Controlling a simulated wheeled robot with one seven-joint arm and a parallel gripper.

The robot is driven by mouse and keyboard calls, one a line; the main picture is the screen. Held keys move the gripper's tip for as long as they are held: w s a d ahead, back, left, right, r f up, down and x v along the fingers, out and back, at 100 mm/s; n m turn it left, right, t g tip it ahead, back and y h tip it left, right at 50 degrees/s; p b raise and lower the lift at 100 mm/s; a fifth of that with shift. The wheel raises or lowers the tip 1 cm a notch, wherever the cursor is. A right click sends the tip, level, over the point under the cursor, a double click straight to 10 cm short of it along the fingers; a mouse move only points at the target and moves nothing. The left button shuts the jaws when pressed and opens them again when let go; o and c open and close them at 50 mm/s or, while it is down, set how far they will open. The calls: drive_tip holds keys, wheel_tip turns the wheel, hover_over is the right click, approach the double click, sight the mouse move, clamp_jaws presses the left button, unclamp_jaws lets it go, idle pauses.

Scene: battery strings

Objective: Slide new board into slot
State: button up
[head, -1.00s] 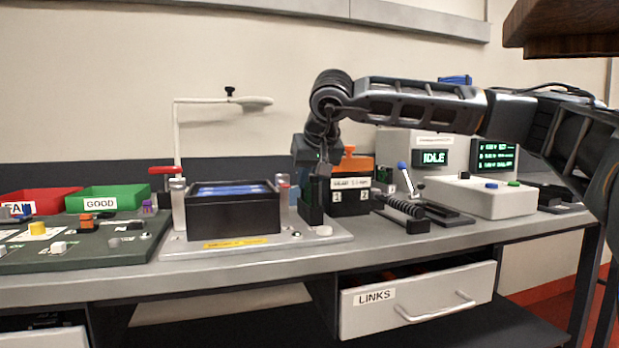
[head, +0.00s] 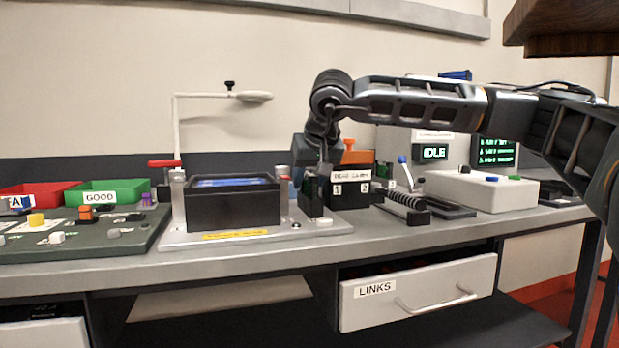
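My gripper (head: 314,172) points down just right of the black case (head: 233,211) with the blue top. Its fingers are small and dark, so I cannot tell whether they are open or shut. A dark upright piece with a greenish face (head: 312,203) stands directly below it at the right of the grey base plate (head: 190,241). I cannot tell whether this is the new board, its slot, or both together. Any gap between the gripper and this piece is too small to make out.
A black bin with an orange top (head: 350,192) stands close to the right of the gripper. A black coil-like part (head: 403,207) and a white console (head: 480,191) are further right. A green tray (head: 105,190) and dark board panel (head: 90,235) are left. The LINKS drawer (head: 420,290) is below.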

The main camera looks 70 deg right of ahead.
drive_tip(key=shift+o, duration=0.4)
drive_tip(key=shift+s+a+r, duration=0.15)
drive_tip(key=shift+a+r, duration=0.05)
drive_tip(key=shift+r, duration=0.25)
drive_tip(key=p+v, duration=0.1)
drive_tip(key=v, duration=0.5)
drive_tip(key=shift+s+a+r+p, duration=0.2)
drive_tip(key=shift+r+p, duration=0.05)
drive_tip(key=shift+p, duration=0.05)
drive_tip(key=shift+s, duration=0.1)
